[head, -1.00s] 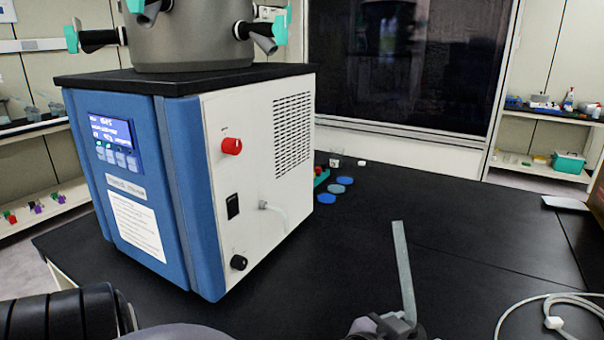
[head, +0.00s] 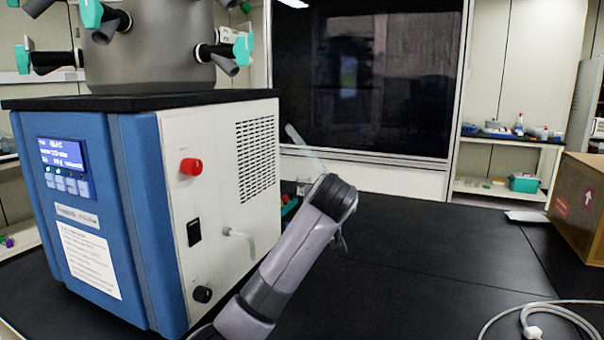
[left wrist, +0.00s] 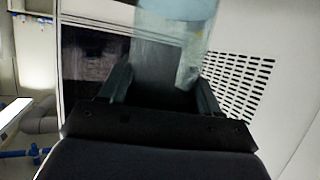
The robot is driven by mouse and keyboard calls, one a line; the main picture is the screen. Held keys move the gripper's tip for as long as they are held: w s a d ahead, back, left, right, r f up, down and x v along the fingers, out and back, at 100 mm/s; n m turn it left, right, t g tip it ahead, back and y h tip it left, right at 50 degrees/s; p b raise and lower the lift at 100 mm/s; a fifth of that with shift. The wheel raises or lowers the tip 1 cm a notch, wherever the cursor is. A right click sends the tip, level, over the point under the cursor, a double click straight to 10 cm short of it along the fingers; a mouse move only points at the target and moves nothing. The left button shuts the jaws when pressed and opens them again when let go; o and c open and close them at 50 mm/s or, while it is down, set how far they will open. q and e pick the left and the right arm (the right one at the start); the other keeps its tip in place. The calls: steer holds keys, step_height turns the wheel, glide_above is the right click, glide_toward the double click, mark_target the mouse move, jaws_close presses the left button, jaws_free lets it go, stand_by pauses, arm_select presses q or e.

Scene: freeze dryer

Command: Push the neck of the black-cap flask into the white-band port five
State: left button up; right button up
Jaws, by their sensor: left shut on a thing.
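My left arm rises in front of the freeze dryer's right side in the head view. My left gripper (left wrist: 161,77) is shut on a see-through, glassy thing (left wrist: 158,50) in the left wrist view, dark between the fingers and pale blue at the top. A pale strip (head: 304,148) beyond my wrist seems to be part of it. I cannot make out a black cap. Several ports with teal valves, one at the right (head: 222,58), ring the grey drum (head: 150,55). My right gripper is out of view.
The blue and white freeze dryer (head: 170,135) fills the left of the black bench (head: 400,270). A cardboard box (head: 580,210) stands at the right, a white cable (head: 530,325) at the front right. The bench between is clear. A side vent (left wrist: 240,85) is near my left gripper.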

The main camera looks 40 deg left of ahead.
arm_select(q)
steer(key=s+a+r+n+g+y+p, duration=0.1)
steer(key=s+a+r+n+g+y, duration=0.1)
steer(key=a+r, duration=0.9)
steer(key=shift+s+n, duration=0.25)
steer(key=shift+n, duration=0.05)
steer(key=shift+f, duration=0.1)
steer(key=shift+p, duration=0.4)
steer(key=shift+y, duration=0.3)
steer(key=shift+s+a+r+p, duration=0.25)
steer(key=shift+a+r+p, duration=0.4)
steer(key=shift+r, duration=0.1)
steer(key=shift+s+a+r+p, duration=0.25)
steer(key=shift+a+r+p, duration=0.4)
steer(key=shift+r, duration=0.1)
stand_by(1.5)
steer(key=o, duration=1.6)
steer(key=shift+s, duration=0.1)
steer(key=shift+c, duration=0.2)
steer(key=shift+f, duration=0.15)
